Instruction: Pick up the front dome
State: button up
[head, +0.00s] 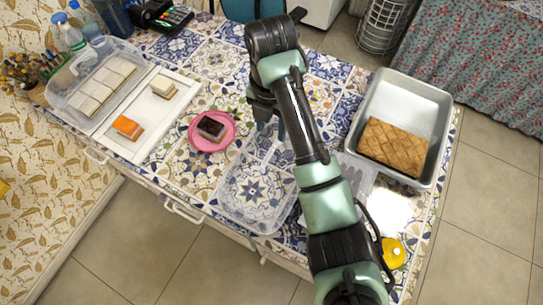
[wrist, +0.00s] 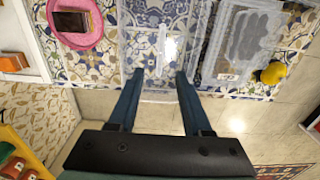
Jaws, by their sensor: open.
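A clear, see-through plastic cover, which I take as the front dome (head: 250,192), rests on the tiled table near its front edge. It also shows in the wrist view (wrist: 160,45), in front of my fingers, though its outline is faint against the tiles. My gripper (wrist: 160,74) is open and empty, with its two blue fingers apart. In the head view my gripper (head: 268,122) is beyond the dome and partly hidden by my arm. I cannot tell the exact gap between the fingertips and the dome.
A pink plate (head: 233,134) with a dark cake piece lies left of my gripper. A white board (head: 137,137) and clear tub (head: 63,91) stand further left. A metal tray (head: 436,100) with pastry is right. A yellow object (head: 393,252) and a clear container (wrist: 240,50) are near the front right.

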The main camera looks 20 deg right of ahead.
aim_at(272, 150)
notch_tip(272, 150, down, 2)
jog(key=shift+f+b, duration=0.1)
jog(key=shift+b, duration=0.3)
jog(key=shift+f+p, duration=0.2)
jog(key=shift+p, duration=0.2)
jog(key=shift+s+f+p, duration=0.1)
jog(key=shift+f+p, duration=0.55)
jog(key=shift+f, duration=2.65)
grip_shut()
jog(key=shift+d+r, duration=0.1)
